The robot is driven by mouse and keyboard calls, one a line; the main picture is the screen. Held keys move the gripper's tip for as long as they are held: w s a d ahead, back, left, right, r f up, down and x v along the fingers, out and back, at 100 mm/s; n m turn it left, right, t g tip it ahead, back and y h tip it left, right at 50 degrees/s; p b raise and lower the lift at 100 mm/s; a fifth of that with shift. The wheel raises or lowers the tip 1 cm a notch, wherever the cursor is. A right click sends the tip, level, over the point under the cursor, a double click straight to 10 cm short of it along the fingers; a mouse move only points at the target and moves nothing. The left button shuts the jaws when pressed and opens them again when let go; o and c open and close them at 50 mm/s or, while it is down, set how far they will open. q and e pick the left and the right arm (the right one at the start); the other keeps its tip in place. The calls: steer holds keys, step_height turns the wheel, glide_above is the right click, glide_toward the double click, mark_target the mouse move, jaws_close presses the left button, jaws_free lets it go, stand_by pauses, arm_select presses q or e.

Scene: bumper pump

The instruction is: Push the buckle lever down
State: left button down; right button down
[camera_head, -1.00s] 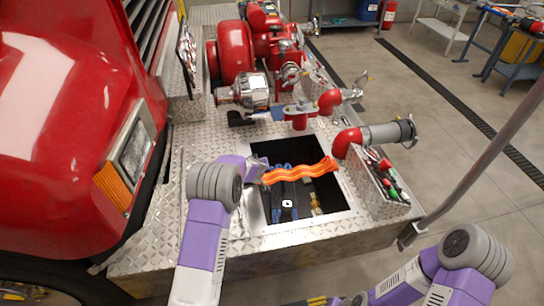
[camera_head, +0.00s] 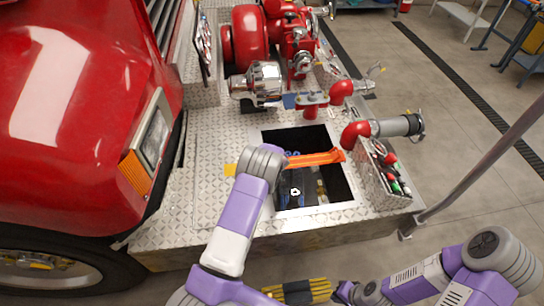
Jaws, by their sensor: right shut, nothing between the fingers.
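An orange strap (camera_head: 316,159) runs across the open well (camera_head: 350,195) in the diamond-plate bumper. Its right end lies at the well's right rim; its left end goes out of sight behind my left wrist. I cannot make out the buckle lever. My right gripper (camera_head: 336,291) is low in front of the bumper, shut and empty, well away from the strap.
Dark and blue gear (camera_head: 296,191) lies inside the well. A tool tray (camera_head: 388,178) and red-and-grey pipe (camera_head: 383,127) stand right of it, with the red pump (camera_head: 250,40) behind. A yellow-and-black ribbed thing (camera_head: 297,291) shows beside my right gripper. A pole (camera_head: 480,165) stands right.

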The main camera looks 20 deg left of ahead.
arm_select(q)
steer(key=shift+a, duration=0.15)
steer(key=c, duration=1.2)
jaws_free()
steer(key=shift+v, duration=3.8)
